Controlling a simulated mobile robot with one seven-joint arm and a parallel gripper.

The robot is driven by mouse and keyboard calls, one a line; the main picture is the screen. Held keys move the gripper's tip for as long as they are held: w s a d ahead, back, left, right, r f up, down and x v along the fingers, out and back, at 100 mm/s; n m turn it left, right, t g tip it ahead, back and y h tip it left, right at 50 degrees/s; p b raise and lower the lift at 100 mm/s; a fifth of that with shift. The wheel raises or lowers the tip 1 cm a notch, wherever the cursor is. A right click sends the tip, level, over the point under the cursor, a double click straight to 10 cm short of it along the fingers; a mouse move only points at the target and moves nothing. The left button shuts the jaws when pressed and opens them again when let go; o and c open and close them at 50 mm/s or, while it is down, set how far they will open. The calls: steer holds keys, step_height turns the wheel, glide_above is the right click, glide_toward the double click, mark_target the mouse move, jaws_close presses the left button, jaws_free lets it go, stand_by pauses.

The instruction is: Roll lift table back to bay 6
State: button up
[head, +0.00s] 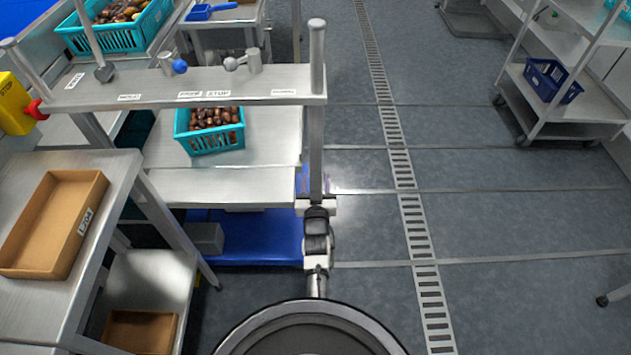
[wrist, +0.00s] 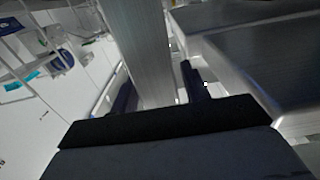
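The lift table has a steel top (head: 265,155), a blue base (head: 255,240) and a steel control ledge (head: 120,90) with small levers and labels, one reading FREE STOP. A teal basket of dates (head: 212,142) stands on the top. An upright steel post (head: 316,110) rises at the ledge's right end. My gripper (head: 316,197) is at the lower part of this post. In the wrist view the post (wrist: 143,50) passes between the two dark fingers (wrist: 160,88); a narrow gap shows at the right finger. Contact at the left finger is unclear. No bay number is legible.
A side table (head: 110,170) with a brown tray (head: 28,265) stands close on the left. A wheeled shelf rack (head: 600,110) with a dark blue basket (head: 553,80) is at the right. Between them lies clear grey floor (head: 500,220) with a drain grate (head: 405,200) and strips across it.

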jaws_close()
steer(key=shift+r, duration=0.1)
stand_by(1.0)
